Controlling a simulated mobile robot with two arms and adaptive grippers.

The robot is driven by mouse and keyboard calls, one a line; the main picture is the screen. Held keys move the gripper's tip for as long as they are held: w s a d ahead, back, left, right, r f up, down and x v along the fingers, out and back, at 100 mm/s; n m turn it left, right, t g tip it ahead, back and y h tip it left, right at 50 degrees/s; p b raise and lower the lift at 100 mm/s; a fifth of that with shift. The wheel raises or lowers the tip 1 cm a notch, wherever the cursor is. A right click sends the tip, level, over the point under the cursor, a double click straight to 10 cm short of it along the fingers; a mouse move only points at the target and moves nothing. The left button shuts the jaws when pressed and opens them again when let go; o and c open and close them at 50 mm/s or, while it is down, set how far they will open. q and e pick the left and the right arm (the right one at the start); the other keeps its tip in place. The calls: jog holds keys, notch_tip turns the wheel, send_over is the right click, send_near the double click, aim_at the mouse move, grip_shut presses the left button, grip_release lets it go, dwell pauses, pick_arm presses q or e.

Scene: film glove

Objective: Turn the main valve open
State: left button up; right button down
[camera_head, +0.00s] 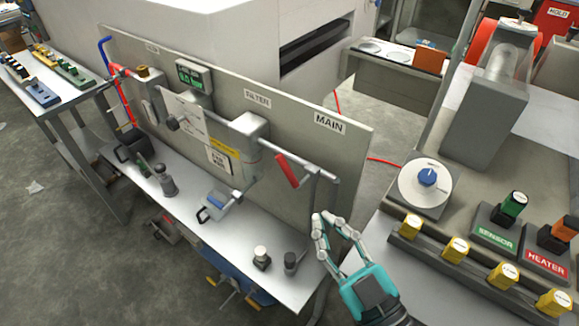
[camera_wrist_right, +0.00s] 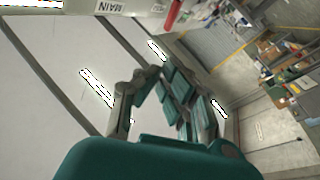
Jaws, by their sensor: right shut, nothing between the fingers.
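The main valve has a red lever handle (camera_head: 287,170) on a grey pipe, below the MAIN label (camera_head: 329,124) on the upright grey panel. The handle hangs down at a slant from the pipe. My right gripper (camera_head: 334,228), teal and grey, is shut and empty. It is below and to the right of the handle, near the panel's right end, and does not touch the handle. The right wrist view shows the gripper's fingers (camera_wrist_right: 165,95), with part of the red handle (camera_wrist_right: 174,14) at the top edge beside the MAIN label. My left gripper is not in view.
The panel (camera_head: 345,155) carries pipes, a filter housing (camera_head: 243,135) and a green display (camera_head: 194,77). Its shelf (camera_head: 232,253) holds several small items. At right, a console has a blue-and-white dial (camera_head: 428,177) and several yellow knobs. Open floor lies at left.

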jog(key=p, duration=0.1)
send_near(281, 154)
notch_tip(281, 154, up, 3)
jog(key=a, duration=0.2)
jog(key=w+b, duration=0.1)
jog(key=w+f, duration=0.1)
jog(key=w+f+b, duration=0.1)
jog(key=w, duration=0.1)
jog(key=shift+a+b, duration=0.15)
jog(key=shift+b, duration=0.2)
